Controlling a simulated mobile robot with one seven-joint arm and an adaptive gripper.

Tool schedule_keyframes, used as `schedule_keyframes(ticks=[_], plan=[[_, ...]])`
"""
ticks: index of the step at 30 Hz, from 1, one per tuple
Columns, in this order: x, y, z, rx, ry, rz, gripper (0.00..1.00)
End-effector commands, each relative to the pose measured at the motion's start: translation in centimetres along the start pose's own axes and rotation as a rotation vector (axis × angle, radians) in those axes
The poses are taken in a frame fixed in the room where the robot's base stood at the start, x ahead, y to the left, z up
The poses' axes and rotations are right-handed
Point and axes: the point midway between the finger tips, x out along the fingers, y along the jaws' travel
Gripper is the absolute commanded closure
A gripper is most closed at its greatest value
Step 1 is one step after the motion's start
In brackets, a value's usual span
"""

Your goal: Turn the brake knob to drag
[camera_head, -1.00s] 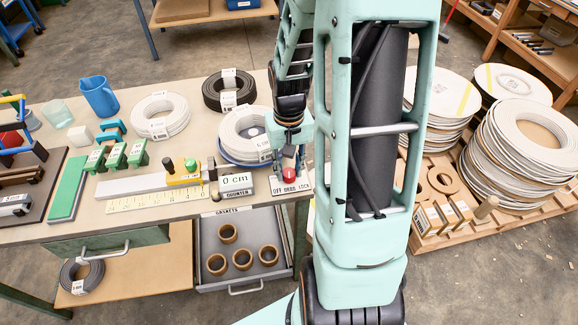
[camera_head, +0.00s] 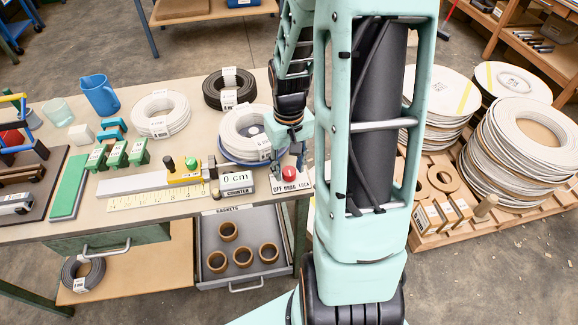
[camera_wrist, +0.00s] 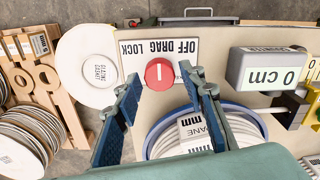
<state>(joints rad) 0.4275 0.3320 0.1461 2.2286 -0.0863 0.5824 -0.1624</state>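The red brake knob (camera_wrist: 159,74) sits on a white plate (camera_wrist: 182,48) lettered OFF, DRAG and LOCK, inverted in the wrist view. A short white line on the knob runs nearly straight up and down there, in line with DRAG; I cannot tell which end is the pointer. In the head view the knob (camera_head: 289,173) is at the table's right front corner, with the labels below it. My gripper (camera_wrist: 164,77) is open and empty. Its blue-padded fingers appear either side of the knob in the wrist view, with visible gaps; the head view shows it behind and above the knob.
The counter reading 0 cm (camera_head: 237,182) stands left of the knob. A white coil in a blue-rimmed holder (camera_head: 246,133) is close behind the gripper. Stacked coils (camera_head: 520,150) stand on a floor pallet at right.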

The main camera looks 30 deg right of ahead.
Motion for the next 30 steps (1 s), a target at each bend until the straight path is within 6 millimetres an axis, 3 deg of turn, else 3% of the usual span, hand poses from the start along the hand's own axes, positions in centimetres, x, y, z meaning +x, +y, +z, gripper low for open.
schedule_keyframes(ticks=[9, 14, 24, 30], plan=[[0.0, 0.0, 0.1, 0.001, -0.002, 0.000, 0.56], [-1.2, 0.0, 0.0, 0.001, 0.000, 0.000, 0.56], [-8.0, 0.1, -0.1, 0.001, 0.004, 0.002, 0.56], [-11.0, 0.0, 0.0, 0.001, 0.001, 0.000, 0.56]])
